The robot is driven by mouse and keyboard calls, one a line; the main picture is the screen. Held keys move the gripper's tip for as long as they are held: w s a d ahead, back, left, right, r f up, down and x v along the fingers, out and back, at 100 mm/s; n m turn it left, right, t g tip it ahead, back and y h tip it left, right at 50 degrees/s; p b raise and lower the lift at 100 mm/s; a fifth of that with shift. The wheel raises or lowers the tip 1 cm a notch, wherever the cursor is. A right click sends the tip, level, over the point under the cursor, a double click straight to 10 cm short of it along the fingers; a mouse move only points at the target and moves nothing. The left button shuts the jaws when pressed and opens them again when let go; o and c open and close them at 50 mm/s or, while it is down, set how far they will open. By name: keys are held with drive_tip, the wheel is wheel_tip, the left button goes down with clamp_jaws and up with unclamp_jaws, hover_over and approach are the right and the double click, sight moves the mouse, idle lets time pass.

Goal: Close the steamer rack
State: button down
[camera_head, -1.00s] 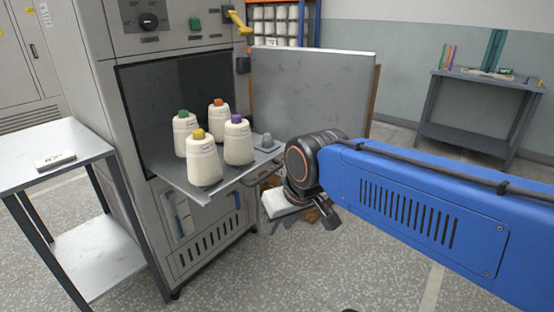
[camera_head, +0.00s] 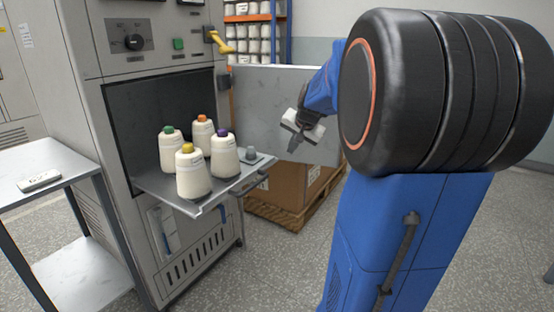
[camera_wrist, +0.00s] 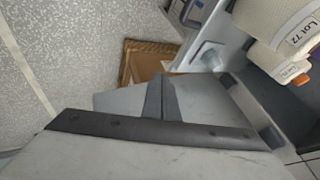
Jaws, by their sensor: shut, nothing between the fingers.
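The steamer rack (camera_head: 160,190) is a grey shelf pulled out of the dark steamer opening (camera_head: 122,120). Cones with green, orange, yellow (camera_head: 193,175) and purple tops stand upright on it. A handle (camera_head: 246,188) is at its front edge. The grey steamer door (camera_head: 255,95) stands open behind the rack. My gripper (camera_head: 293,146) is shut and empty, to the right of the rack and in front of the door in the picture, apart from the rack.
A cardboard box (camera_head: 290,190) on a pallet stands on the floor below the door. A metal side table (camera_head: 40,168) is at left. Shelves of cones (camera_head: 255,35) stand behind. My arm hides much of the right side.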

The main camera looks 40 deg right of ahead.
drive_tip(key=w+d+f, duration=0.1)
drive_tip(key=w+f, duration=0.7)
drive_tip(key=w, duration=0.1)
drive_tip(key=shift+w, duration=0.3)
drive_tip(key=shift+d, duration=0.1)
drive_tip(key=w+a, duration=0.4)
drive_tip(key=w, duration=0.8)
drive_tip(key=w+a, duration=0.4)
drive_tip(key=w, duration=0.8)
drive_tip(key=w+a, duration=0.5)
drive_tip(key=w, duration=0.7)
drive_tip(key=shift+w+a, duration=0.1)
drive_tip(key=shift+w, duration=0.15)
drive_tip(key=shift+w+a, duration=0.2)
drive_tip(key=shift+w, duration=0.35)
drive_tip(key=shift+w+r, duration=0.1)
drive_tip(key=shift+r, duration=0.05)
drive_tip(key=shift+a+r, duration=0.1)
